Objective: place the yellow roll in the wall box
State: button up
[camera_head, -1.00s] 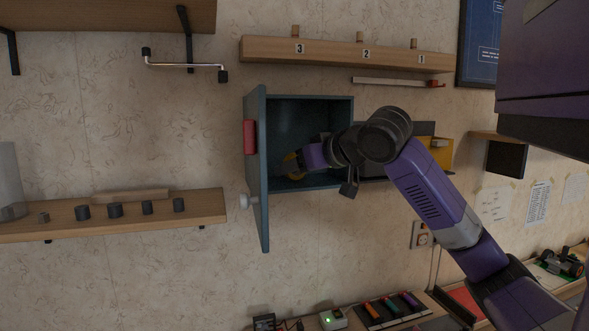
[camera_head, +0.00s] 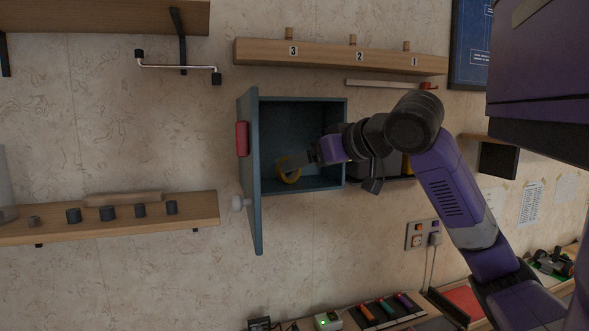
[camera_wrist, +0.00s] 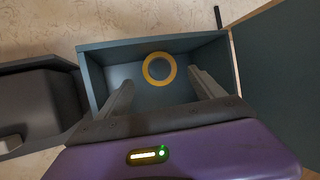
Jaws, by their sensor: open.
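The yellow roll (camera_head: 289,169) is a ring inside the blue-grey wall box (camera_head: 347,140), near its lower left part. It also shows whole in the wrist view (camera_wrist: 159,69), inside the box (camera_wrist: 100,48) and beyond my fingertips. The box door (camera_head: 256,205) stands wide open on the left. My gripper (camera_head: 300,162) reaches into the box mouth from the right. In the wrist view its two fingers (camera_wrist: 160,88) are spread apart with nothing between them, and the ring looks clear of both.
A numbered peg rail (camera_head: 340,57) runs above the box, with a thin bar (camera_head: 385,84) below it. A shelf with several dark cylinders (camera_head: 109,232) is at left. A grey bin (camera_wrist: 35,105) adjoins the box. Wall sockets (camera_head: 422,235) sit lower right.

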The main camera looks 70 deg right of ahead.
jog(key=shift+v, duration=2.75)
